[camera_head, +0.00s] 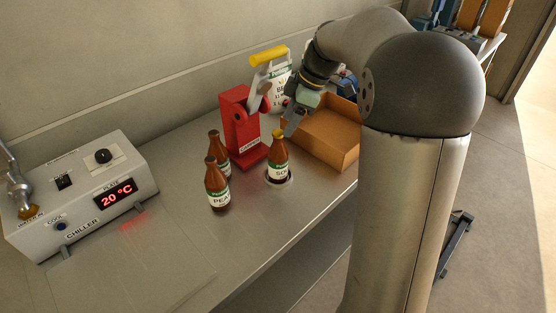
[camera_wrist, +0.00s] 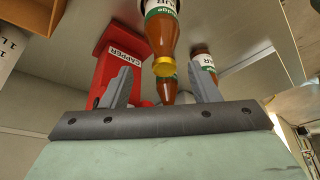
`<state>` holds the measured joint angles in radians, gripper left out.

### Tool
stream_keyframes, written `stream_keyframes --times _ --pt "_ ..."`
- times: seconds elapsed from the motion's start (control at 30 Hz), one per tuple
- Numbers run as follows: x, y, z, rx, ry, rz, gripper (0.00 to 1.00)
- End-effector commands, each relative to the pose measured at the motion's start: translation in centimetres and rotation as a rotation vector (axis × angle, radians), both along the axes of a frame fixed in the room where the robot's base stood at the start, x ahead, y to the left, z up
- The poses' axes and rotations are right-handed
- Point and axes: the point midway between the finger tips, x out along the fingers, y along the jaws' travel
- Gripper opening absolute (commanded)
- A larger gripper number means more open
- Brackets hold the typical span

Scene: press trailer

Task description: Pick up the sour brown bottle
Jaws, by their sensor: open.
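The sour brown bottle (camera_head: 279,160) stands upright in a round recess in the metal counter, with a yellow cap and a white and green label. In the wrist view, the bottle (camera_wrist: 161,32) hangs from the top of the picture, its label partly cut off to "UR". My gripper (camera_head: 292,122) is above and just right of it in the head view. In the wrist view my gripper (camera_wrist: 160,72) is open, its two fingers apart, with the yellow cap showing between their tips. I see no contact with the bottle.
Two uncapped brown bottles, a front one (camera_head: 217,188) and one behind (camera_head: 220,153), stand close on the left. A red capper (camera_head: 240,128) stands behind the bottle. An open cardboard box (camera_head: 340,150) sits right; a chiller (camera_head: 85,195) is far left. The front counter is clear.

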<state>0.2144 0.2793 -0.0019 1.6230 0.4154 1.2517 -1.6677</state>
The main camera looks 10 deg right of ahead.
Motion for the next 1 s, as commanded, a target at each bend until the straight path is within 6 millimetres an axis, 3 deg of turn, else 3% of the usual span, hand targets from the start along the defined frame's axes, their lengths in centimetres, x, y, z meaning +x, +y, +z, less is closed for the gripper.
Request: stream_keyframes --times 0.23,0.5,0.77,0.8,1.0 --pt "0.0 1.1 -1.5 0.001 0.003 0.001 0.55" --pt "0.2 2.9 -4.7 -0.001 0.002 -0.001 0.55" --pt "0.3 3.1 -5.1 0.000 -0.001 -0.001 0.55" --pt "0.3 3.1 -5.1 0.000 -0.001 -0.001 0.53" --pt "0.3 3.1 -5.1 0.000 -0.001 0.000 0.00"
